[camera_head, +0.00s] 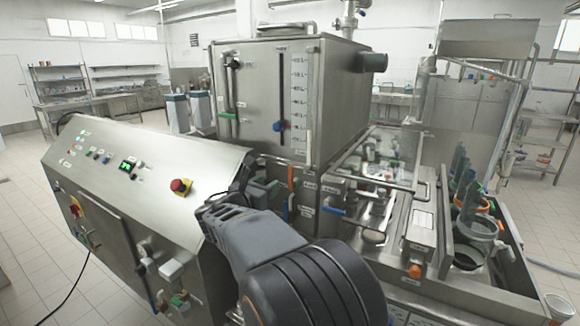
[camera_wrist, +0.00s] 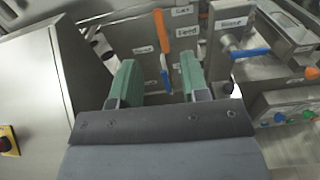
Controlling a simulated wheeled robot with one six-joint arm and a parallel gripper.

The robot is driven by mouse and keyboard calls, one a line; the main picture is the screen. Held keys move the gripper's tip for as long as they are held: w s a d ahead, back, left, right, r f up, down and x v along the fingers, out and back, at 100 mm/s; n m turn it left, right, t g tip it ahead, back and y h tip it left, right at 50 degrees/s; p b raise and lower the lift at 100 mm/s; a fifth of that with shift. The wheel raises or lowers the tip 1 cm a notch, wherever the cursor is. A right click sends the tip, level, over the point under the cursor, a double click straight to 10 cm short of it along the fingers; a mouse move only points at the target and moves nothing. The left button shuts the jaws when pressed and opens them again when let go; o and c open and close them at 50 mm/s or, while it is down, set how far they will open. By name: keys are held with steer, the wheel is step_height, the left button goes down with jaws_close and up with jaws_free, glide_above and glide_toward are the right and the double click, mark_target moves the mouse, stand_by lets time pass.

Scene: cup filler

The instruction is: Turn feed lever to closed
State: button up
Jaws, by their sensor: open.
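An upright orange lever (camera_wrist: 160,38) stands beside a label reading "Feed" (camera_wrist: 187,32) in the wrist view. A blue handle part (camera_wrist: 165,78) shows just below it; I cannot tell whether they are one piece. The orange lever (camera_head: 291,180) also shows in the head view, just right of my gripper. My gripper (camera_wrist: 159,62) is open, with its green-padded fingers apart. In the wrist view the orange lever and blue part appear between the fingers, beyond them. Nothing is held. Contact cannot be seen.
A blue horizontal lever (camera_wrist: 250,53) sits by the "Rinse" label (camera_wrist: 234,22), to the right. The sloped control console (camera_head: 140,170) with a red stop button (camera_head: 180,186) is at left. A large steel tank (camera_head: 265,100) rises behind. Cups (camera_head: 480,230) stand in a trough at right.

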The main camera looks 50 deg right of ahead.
mark_target(290, 168)
steer(key=p+x, duration=0.1)
steer(key=x, duration=0.3)
steer(key=p+x, duration=0.1)
steer(key=x, duration=0.4)
steer(key=p+x, duration=0.1)
steer(key=x, duration=0.3)
steer(key=shift+w+d+r, duration=0.15)
steer(key=shift+d+r, duration=0.2)
jaws_close()
